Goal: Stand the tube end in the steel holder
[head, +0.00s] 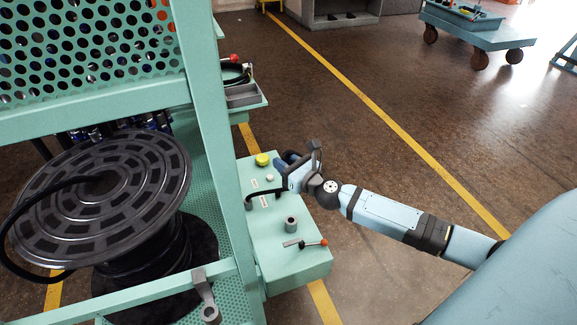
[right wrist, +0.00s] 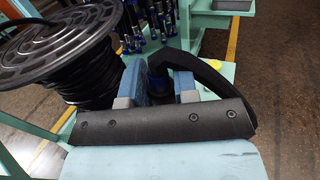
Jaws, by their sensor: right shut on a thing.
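My right gripper (head: 284,166) is over the far part of the green side shelf and shut on a black tube. In the right wrist view, the black tube (right wrist: 200,66) rises between the blue fingers (right wrist: 158,86) and bends over to the right. In the head view, the black tube (head: 265,192) runs left from below the gripper to a small grey fitting on the shelf. The grey steel holder (head: 291,226), a short upright cylinder, stands on the shelf nearer the camera, apart from the gripper. The held tube end is hidden. My left gripper is out of view.
A green shelf (head: 308,262) carries a yellow cap (head: 262,159) and a red-tipped lever (head: 306,243). A large black hose reel (head: 105,190) and green cart post (head: 208,120) stand left. Open floor lies right; a blue trolley (head: 478,32) is far off.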

